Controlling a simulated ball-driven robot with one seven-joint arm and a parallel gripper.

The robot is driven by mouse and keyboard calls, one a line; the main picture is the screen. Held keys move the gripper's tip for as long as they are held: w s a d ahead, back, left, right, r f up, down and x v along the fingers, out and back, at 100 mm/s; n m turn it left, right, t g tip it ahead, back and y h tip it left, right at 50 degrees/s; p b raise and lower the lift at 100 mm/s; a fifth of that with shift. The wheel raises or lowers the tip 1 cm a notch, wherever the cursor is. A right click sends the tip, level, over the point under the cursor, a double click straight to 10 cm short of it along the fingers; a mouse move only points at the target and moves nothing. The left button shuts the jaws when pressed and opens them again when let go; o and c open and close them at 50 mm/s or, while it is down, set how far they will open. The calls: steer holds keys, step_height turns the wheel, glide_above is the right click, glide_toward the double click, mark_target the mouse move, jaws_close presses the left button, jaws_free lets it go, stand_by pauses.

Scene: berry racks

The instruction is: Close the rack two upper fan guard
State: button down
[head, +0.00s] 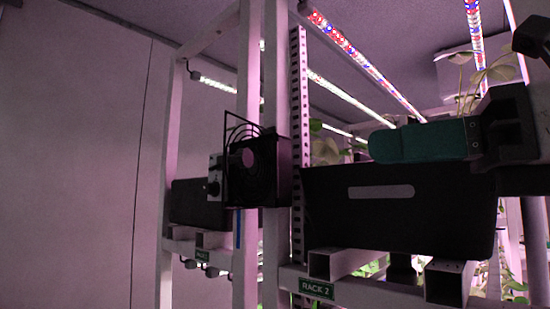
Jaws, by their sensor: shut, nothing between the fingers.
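The upper fan (268,172) is a black square box on a white upright of the rack, left of centre in the head view. Its fan guard (240,132), a thin dark wire frame with curved rings, shows at the fan's upper left. The guard appears to stand out at an angle from the fan face; its lower part is hard to make out against the dark box. My gripper (374,147), with teal fingers, reaches in from the right, pointing left. It is shut and empty, well to the right of the guard and apart from it.
A black crate (430,225) with a slot stands on the rack below my gripper. A green RACK 2 label (316,289) is on the lower beam. Plants and lit grow lights (365,58) are behind and above. Bare wall (75,150) fills the left.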

mark_target(249, 160)
steer(key=p+x, duration=0.2)
steer(key=x, duration=1.1)
